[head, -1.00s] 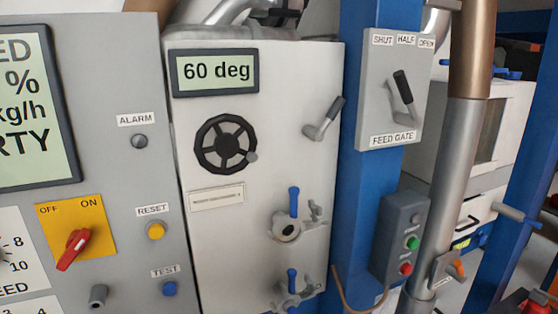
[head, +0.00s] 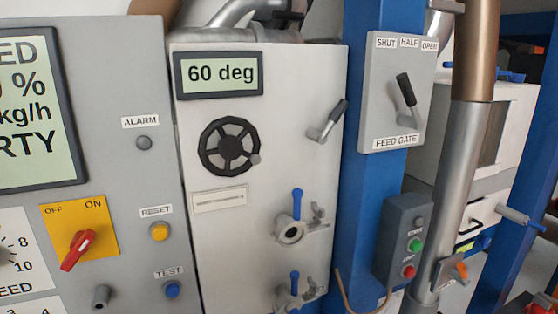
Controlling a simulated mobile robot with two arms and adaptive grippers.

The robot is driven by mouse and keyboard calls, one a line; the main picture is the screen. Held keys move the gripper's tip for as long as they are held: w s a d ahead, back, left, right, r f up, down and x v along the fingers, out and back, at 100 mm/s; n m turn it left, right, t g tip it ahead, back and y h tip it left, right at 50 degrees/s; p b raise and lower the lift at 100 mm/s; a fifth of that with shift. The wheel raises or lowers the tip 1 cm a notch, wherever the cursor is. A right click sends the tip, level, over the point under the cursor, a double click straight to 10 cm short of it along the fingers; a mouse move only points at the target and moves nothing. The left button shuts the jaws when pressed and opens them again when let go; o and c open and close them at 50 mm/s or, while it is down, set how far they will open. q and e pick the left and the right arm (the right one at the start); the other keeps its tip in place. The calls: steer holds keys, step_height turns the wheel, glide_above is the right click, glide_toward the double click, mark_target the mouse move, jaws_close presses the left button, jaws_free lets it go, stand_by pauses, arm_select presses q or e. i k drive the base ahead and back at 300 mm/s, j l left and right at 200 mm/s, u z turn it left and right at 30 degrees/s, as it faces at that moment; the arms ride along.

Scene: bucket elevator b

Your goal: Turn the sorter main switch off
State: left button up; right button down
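The main switch is a red rotary handle (head: 78,250) on a yellow plate (head: 98,218) marked OFF at the left and ON at the right. The plate is on the grey control panel (head: 120,70) at the left of the head view. The handle is slanted, one end up toward the ON label and the other down to the left. Neither of my grippers shows in the head view.
A reset button (head: 159,232) and a test button (head: 172,289) sit right of the switch. A cabinet (head: 290,130) with a black handwheel (head: 229,147) stands beside the panel. A feed gate lever (head: 406,92) is on a blue post (head: 362,190).

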mark_target(82, 239)
steer(key=u, duration=1.1)
